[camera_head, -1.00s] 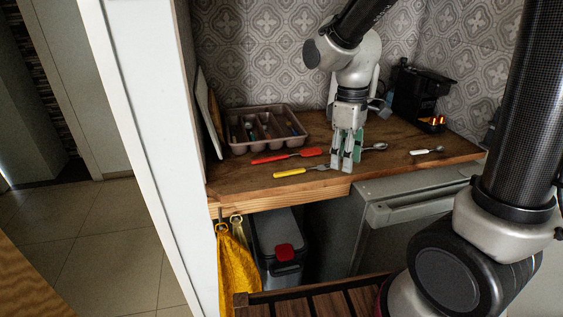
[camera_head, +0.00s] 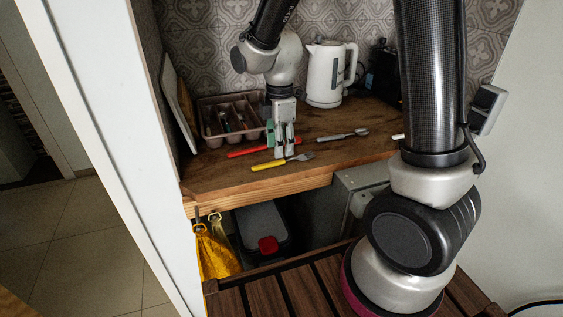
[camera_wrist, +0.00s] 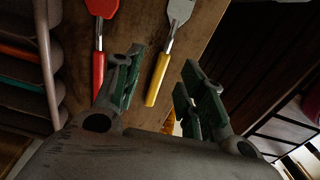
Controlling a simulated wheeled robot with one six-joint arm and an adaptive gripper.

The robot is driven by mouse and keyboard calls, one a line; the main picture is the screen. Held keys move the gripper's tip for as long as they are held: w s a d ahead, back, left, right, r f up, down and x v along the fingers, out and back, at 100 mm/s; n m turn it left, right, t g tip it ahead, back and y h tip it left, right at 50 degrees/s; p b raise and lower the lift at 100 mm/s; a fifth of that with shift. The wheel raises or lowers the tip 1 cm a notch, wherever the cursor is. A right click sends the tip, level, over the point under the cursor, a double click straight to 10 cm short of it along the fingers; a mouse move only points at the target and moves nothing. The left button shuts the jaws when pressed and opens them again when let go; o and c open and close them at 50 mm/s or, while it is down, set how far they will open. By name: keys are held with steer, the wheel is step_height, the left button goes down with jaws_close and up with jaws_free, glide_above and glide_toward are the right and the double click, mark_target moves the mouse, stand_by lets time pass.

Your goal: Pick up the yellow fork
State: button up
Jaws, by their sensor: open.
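The yellow fork (camera_head: 269,165) lies flat near the front edge of the wooden counter, yellow handle to the left and metal tines to the right. My gripper (camera_head: 285,153) points down over the fork's middle, open and empty. In the wrist view the fork's yellow handle (camera_wrist: 157,80) shows between the two green-padded fingers of my gripper (camera_wrist: 161,62), closer to the left finger. I cannot tell how high the fingertips are above the counter.
A red-handled utensil (camera_head: 249,152) lies just behind the fork. A grey spoon (camera_head: 342,135) lies to the right. A cutlery tray (camera_head: 207,134) stands behind on the left, a white kettle (camera_head: 324,76) behind on the right. The counter left of the fork is clear.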

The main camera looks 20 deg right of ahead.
mark_target(280, 160)
steer(key=f, duration=0.4)
steer(key=shift+s, duration=0.2)
jaws_close()
steer(key=shift+a+r, duration=0.1)
step_height(280, 160, up, 10)
stand_by(0.4)
